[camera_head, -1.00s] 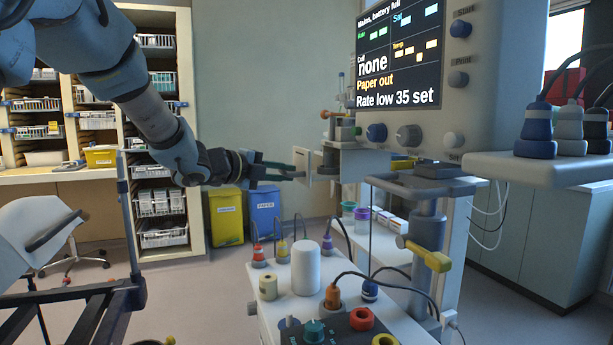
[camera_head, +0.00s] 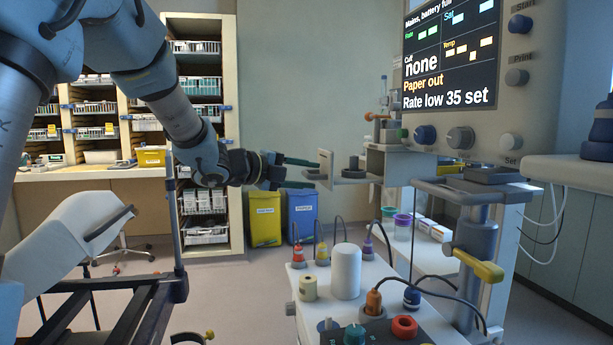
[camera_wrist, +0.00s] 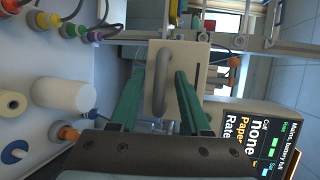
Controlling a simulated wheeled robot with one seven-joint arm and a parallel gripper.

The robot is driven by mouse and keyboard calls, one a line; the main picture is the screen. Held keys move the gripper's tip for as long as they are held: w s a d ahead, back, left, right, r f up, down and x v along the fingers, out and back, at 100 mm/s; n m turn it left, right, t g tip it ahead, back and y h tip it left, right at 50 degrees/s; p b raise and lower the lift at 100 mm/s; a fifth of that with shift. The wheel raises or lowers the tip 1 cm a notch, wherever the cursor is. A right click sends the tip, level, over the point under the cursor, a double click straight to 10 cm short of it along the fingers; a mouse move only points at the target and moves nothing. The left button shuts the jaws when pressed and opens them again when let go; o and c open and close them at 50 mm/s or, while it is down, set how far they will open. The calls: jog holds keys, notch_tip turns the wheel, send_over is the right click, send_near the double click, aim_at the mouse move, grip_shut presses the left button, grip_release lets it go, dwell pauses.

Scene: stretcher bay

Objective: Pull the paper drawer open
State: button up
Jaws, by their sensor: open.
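The paper drawer (camera_head: 326,168) juts out to the left from its housing (camera_head: 396,166) below the monitor in the head view. A dark round item (camera_head: 353,164) shows in it. In the wrist view the pale drawer front (camera_wrist: 184,54) carries a grey bar handle (camera_wrist: 162,80). My gripper (camera_head: 314,173) is open at the drawer front. In the wrist view its green fingers lie one on each side of the handle, with a visible gap on the right. Whether either finger touches the handle I cannot tell.
The monitor (camera_head: 452,55) reads "Paper out". Below is a trolley top with a white cylinder (camera_head: 347,270), coloured plugs and cables. A yellow-handled lever (camera_head: 478,264) sits on the post at right. Yellow (camera_head: 264,218) and blue (camera_head: 302,214) bins stand behind.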

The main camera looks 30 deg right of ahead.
jog(key=b+v, duration=0.2)
jog(key=v, duration=0.8)
jog(key=shift+a, duration=0.4)
jog(key=shift+w, duration=0.1)
jog(key=w+a+f+n+t+y+p, duration=0.1)
jog(key=w+a+f+n+t+y, duration=0.45)
jog(key=a+n, duration=0.45)
jog(key=w+a+f+n+t+y+p, duration=0.1)
jog(key=w+a+f+n+t+y, duration=0.3)
jog(key=w+a+n, duration=0.45)
jog(key=s+a+f+n+g+y+p, duration=0.1)
jog(key=s+a+f+n+g+y, duration=0.15)
jog(key=s+a+f+n, duration=0.35)
jog(key=s+a+f+n+g+y, duration=0.1)
jog(key=s+a+f+n+y, duration=0.3)
jog(key=a, duration=0.5)
jog(key=s+a+f+n+g, duration=0.1)
jog(key=s+n+g, duration=0.1)
jog(key=s, duration=0.3)
jog(key=s+a+f+n+g+p, duration=0.1)
jog(key=s+a+f+n+g, duration=0.1)
jog(key=s+n, duration=0.3)
jog(key=shift+s+a+g+h, duration=0.25)
jog(key=shift+s+g+h, duration=0.1)
jog(key=shift+g, duration=0.15)
